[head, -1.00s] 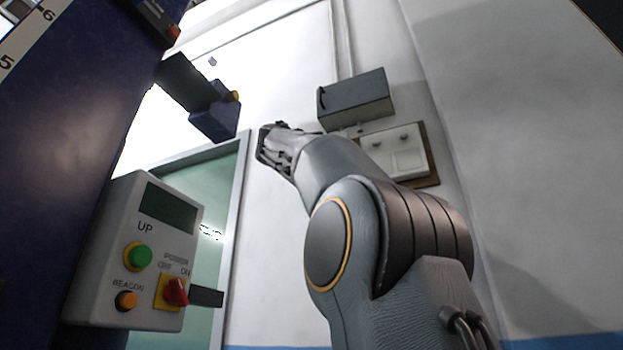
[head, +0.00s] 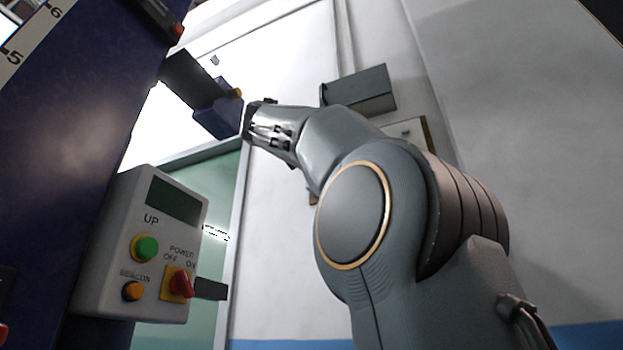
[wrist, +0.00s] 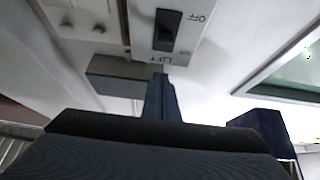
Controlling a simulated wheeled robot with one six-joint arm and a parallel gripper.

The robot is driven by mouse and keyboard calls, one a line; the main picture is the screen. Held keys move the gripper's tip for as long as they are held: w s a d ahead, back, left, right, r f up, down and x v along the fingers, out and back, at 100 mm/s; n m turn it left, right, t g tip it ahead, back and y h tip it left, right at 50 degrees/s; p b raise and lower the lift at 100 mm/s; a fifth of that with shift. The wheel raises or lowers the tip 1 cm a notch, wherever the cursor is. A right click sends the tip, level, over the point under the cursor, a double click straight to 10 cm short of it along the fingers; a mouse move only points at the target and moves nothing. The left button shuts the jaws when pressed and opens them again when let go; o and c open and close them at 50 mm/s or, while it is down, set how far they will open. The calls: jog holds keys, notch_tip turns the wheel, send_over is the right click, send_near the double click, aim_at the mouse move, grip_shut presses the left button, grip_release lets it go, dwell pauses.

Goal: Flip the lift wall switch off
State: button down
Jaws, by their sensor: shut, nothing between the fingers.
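The lift wall switch (wrist: 167,30) shows at the top of the wrist view, a dark rocker on a pale plate with OFF and LIFT printed upside down. In the head view I cannot make it out; my arm covers part of the wall there. My gripper (head: 250,122) is at the end of the raised arm in the head view, left of the grey wall box. Its fingers (wrist: 161,98) are closed together and empty in the wrist view. Their tips point towards the switch plate, just below the LIFT label in the picture; I cannot tell whether they touch it.
A grey wall box (head: 360,92) sticks out near my forearm. A white plate (head: 407,130) beside it is mostly hidden. A blue box on a bracket (head: 216,118) hangs close to my gripper. A control box (head: 140,245) with a red power knob stands at lower left.

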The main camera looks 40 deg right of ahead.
jog(key=v, duration=0.2)
jog(key=b+v, duration=0.1)
jog(key=shift+a+f+b, duration=0.1)
jog(key=shift+f+b, duration=0.2)
jog(key=shift+f, duration=0.2)
jog(key=shift+s, duration=0.1)
